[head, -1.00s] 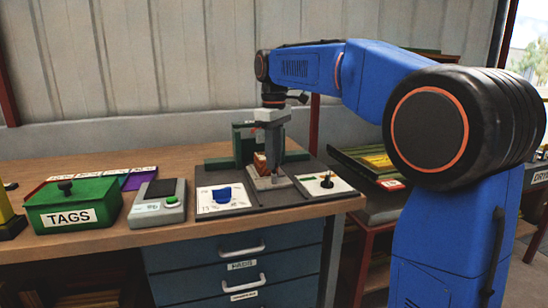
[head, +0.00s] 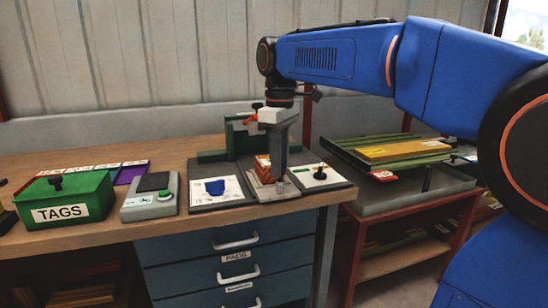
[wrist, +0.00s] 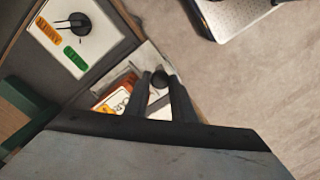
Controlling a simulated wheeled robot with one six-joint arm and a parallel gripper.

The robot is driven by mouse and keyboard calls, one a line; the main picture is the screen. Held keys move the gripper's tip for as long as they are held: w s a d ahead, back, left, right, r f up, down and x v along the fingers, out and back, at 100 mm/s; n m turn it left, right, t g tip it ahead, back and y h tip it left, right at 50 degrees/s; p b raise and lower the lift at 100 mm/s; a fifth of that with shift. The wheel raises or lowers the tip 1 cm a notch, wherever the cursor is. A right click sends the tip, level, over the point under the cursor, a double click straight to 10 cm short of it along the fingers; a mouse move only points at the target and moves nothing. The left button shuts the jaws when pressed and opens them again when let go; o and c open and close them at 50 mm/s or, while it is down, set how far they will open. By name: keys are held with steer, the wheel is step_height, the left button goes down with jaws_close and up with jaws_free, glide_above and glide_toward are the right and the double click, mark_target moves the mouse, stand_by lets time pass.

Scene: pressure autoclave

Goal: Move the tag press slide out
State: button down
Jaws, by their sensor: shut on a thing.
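The tag press is a green frame (head: 242,135) with a red-handled lever at the back of a dark base plate on the bench. Its slide, a pale grey plate (head: 262,192), sticks out in front of the frame to the base's front edge. An orange-brown block (head: 263,167) with a white label sits on the slide; it also shows in the wrist view (wrist: 113,100). My gripper (head: 281,184) points down at the slide's front end. In the wrist view its fingers are shut on the slide's dark round knob (wrist: 160,79). The knob is hidden in the head view.
A blue-marked white panel (head: 215,190) lies left of the slide, and a panel with a black switch (head: 320,174) lies right. A grey device (head: 150,196) and green TAGS box (head: 65,200) stand further left. A red-framed cart (head: 400,205) stands right of the bench.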

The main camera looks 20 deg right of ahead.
steer(key=shift+s, duration=0.6)
steer(key=c, duration=1.5)
jaws_free()
steer(key=shift+s, duration=0.1)
steer(key=shift+r, duration=0.55)
step_height(320, 180, up, 16)
steer(key=shift+r, duration=0.15)
